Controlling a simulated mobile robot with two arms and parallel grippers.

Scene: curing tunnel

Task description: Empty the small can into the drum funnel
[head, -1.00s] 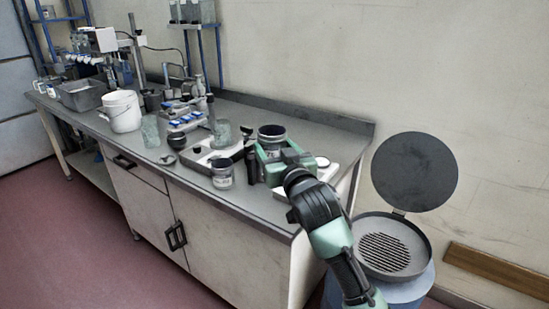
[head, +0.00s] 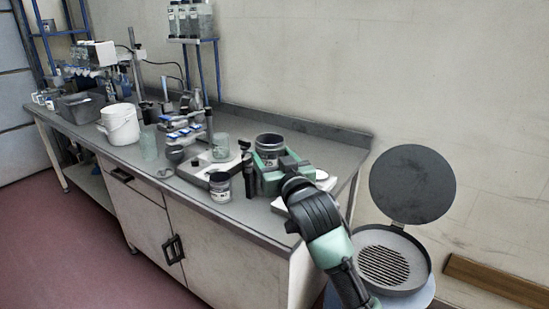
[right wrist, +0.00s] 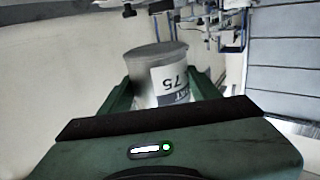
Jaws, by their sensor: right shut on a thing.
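A metal can (head: 270,146), dark inside and open at the top, stands upright between the jaws of my right gripper (head: 269,161), which is shut on it. The right wrist view shows this can (right wrist: 160,78) with its label upside down, reading 75. I cannot tell whether its base touches anything. A smaller-looking labelled can (head: 220,188) stands on the bench to the left. The drum funnel (head: 380,256), with a slotted grate and its round dark lid (head: 412,186) raised, is at the right, apart from the held can. My left gripper is not in view.
A hotplate stirrer (head: 197,168), glass beakers (head: 221,147), a white bucket (head: 121,124) and a grey bin (head: 80,107) stand to the left. The bench's right end lies between the gripper and the drum.

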